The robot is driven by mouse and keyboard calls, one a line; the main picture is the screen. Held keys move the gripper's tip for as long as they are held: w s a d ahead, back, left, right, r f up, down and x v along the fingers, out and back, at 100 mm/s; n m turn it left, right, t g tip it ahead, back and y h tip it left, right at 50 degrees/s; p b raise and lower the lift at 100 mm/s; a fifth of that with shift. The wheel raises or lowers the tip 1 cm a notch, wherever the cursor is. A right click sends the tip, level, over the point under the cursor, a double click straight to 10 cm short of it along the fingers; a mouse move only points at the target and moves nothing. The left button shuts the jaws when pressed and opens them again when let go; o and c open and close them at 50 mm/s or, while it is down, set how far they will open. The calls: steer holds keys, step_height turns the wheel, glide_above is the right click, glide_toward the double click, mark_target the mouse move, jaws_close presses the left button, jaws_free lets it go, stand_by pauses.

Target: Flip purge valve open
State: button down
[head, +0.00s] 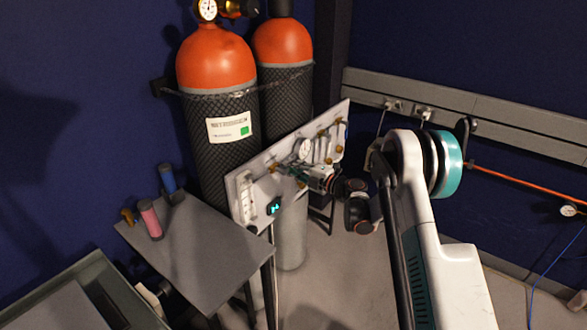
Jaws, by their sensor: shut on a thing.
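A pale upright panel (262,190) carries a round gauge (304,149), brass fittings and several small valves along its face. My gripper (312,174) is at the lower middle of the panel, just below and right of the gauge. It is shut on a small part at the panel face, which looks like the purge valve's handle. The fingers hide most of this part, so its angle cannot be told. A flowmeter-like tube (248,200) and a small lit display (274,206) sit on the panel's left part.
Two orange-topped gas cylinders (215,62) stand strapped behind the panel. Open floor (340,280) lies below the panel. A grey rail (500,115) runs along the right wall.

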steer(key=c, duration=1.6)
jaws_free()
steer(key=shift+o, duration=0.2)
steer(key=shift+d, duration=0.1)
steer(key=v, duration=1.2)
